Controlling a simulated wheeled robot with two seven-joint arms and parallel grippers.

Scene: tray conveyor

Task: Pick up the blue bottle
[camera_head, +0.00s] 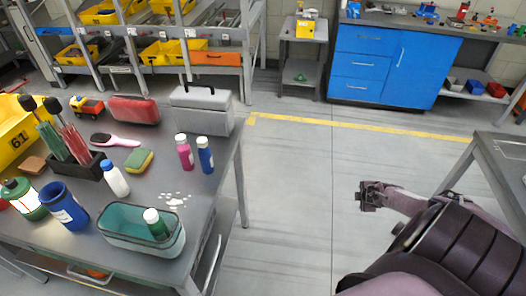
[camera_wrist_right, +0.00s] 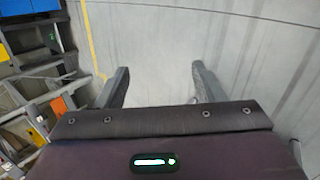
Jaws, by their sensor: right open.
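The blue bottle (camera_head: 205,157) has a white cap and stands upright near the right edge of the grey table (camera_head: 205,214), beside a pink bottle (camera_head: 184,153). My right gripper (camera_head: 362,196) is over the open floor, well to the right of the table and apart from the bottle. In the right wrist view my right gripper (camera_wrist_right: 159,70) has its fingers spread, with only floor between them. The bottle does not show in that view. My left gripper is not in view.
A grey toolbox (camera_head: 203,110) stands behind the bottles. A teal bin (camera_head: 115,240) holding a green bottle (camera_head: 156,224) is at the table's front. Floor right of the table is clear.

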